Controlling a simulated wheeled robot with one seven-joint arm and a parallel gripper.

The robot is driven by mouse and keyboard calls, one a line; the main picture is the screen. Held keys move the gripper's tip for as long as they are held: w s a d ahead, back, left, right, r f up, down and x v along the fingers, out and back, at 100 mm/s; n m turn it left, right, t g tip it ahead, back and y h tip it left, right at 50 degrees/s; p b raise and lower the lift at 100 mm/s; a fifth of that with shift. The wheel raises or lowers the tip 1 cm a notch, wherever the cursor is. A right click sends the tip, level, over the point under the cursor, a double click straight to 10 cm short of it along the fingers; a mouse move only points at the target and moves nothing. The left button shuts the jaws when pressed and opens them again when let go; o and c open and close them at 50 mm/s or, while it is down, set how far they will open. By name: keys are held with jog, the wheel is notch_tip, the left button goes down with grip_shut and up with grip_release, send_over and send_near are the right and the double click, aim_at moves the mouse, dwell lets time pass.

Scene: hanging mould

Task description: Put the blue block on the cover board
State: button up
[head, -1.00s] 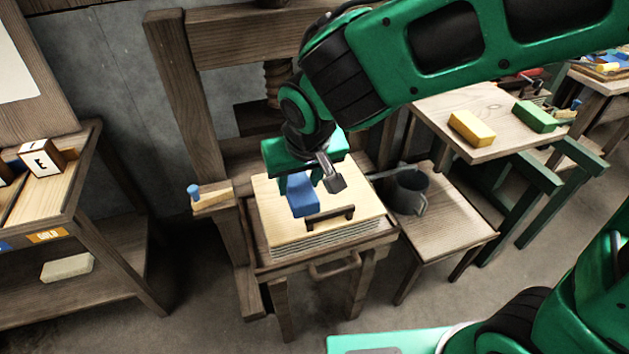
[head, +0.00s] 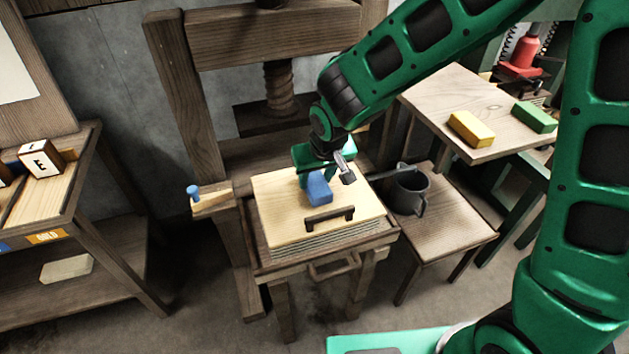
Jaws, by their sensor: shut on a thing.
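The blue block (head: 319,189) is at my gripper (head: 326,176), over the pale cover board (head: 279,212). My gripper is shut on the block and partly hides its far end. The block appears at or just above the board's surface; I cannot tell whether it touches. The cover board lies on a stack of thin sheets on the wooden press bed and has a dark handle (head: 330,219) near its front edge. The block is behind this handle, apart from it.
The wooden press frame and screw (head: 278,88) stand behind the board. A dark pot (head: 408,191) sits on a low bench to the right. A yellow block (head: 471,128) and a green block (head: 535,117) lie on the right table. The board's left part is clear.

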jog(key=shift+f, duration=0.65)
jog(key=shift+f, duration=0.15)
jog(key=o, duration=1.1)
jog(key=v, duration=1.2)
jog(key=shift+s, duration=0.1)
